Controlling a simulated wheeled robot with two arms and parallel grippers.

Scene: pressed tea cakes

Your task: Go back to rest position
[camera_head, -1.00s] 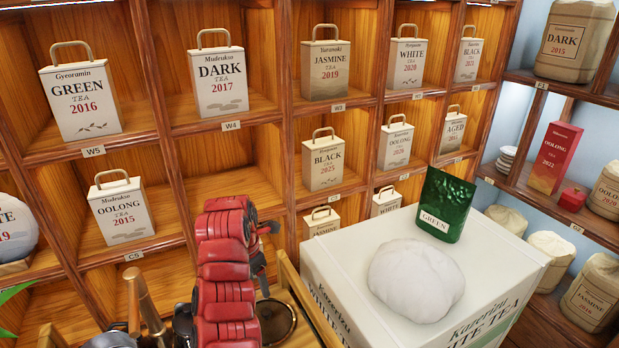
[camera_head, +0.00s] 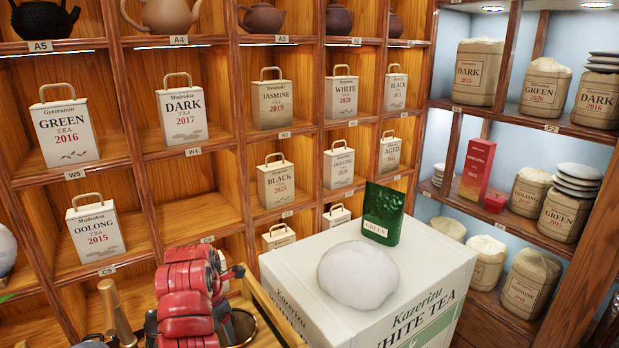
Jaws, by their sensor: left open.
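My red left arm (camera_head: 188,300) rises from the bottom edge, left of the middle. Its left gripper (camera_head: 232,275) is partly hidden behind the red links. It is open, with nothing seen in it, and stands in front of the shelves, left of the white box. My right gripper is not in view. A large white box (camera_head: 300,270) marked WHITE TEA stands right of the arm. A round white wrapped cake (camera_head: 358,275) lies on top of it, apart from the gripper. A green pouch (camera_head: 382,213) stands upright behind the cake.
A wooden shelf wall (camera_head: 190,160) with tea boxes stands behind. Side shelves at right hold sacks (camera_head: 477,72) and a red box (camera_head: 477,168). Two middle-left compartments are empty.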

